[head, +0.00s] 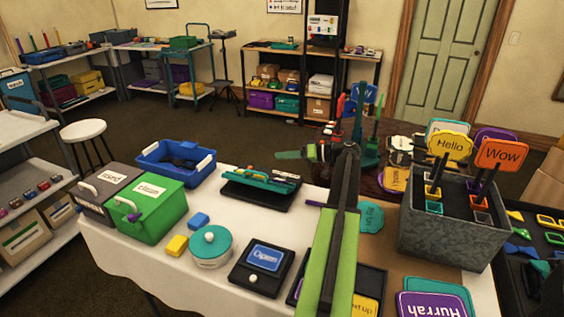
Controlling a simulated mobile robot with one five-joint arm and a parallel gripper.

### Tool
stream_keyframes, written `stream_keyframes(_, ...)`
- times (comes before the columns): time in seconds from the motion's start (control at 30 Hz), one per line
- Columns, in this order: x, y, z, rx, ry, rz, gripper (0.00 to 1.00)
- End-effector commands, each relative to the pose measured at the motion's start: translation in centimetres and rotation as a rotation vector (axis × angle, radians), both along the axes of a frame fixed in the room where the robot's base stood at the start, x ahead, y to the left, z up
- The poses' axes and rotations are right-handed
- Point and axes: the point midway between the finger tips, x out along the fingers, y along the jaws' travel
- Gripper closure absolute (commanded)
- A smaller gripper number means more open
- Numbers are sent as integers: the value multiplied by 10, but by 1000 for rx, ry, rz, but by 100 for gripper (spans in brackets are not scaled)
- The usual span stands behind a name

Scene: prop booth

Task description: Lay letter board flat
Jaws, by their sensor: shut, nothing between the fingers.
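My arm reaches up from the bottom middle, and my gripper (288,155) points left at its far end, above the table. Its fingers look closed, with nothing seen between them. No thing can be named the letter board with certainty. A teal board with small coloured pieces (262,182) sits on a black tray (250,197), slightly tilted, below and left of my gripper and apart from it. Nearer, a blue "Open" sign (265,256) lies on a black base with a white knob. My arm hides part of the table's middle.
Left on the white-covered table (185,262) are a green bin (160,215), a blue bin (178,163), a round teal tin (210,247) and small blocks. Right of my arm stands a grey metal box (437,238) with upright word signs, including yellow "Hello" (450,143).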

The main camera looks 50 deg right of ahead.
Motion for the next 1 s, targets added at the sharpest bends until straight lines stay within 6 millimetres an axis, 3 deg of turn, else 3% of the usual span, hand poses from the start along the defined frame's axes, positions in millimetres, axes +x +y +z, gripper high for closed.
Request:
stream_keyframes(0.3, 57, 25, -16, 1, 2, -8, 100)
stream_keyframes(0.5, 47, 44, -42, 1, 1, -10, 100)
stream_keyframes(0.9, 45, 47, -44, 0, 1, -12, 100)
stream_keyframes(0.93, 41, 61, -44, 1, 2, -14, 100)
stream_keyframes(1.0, 44, 50, -44, 0, 1, -14, 100)
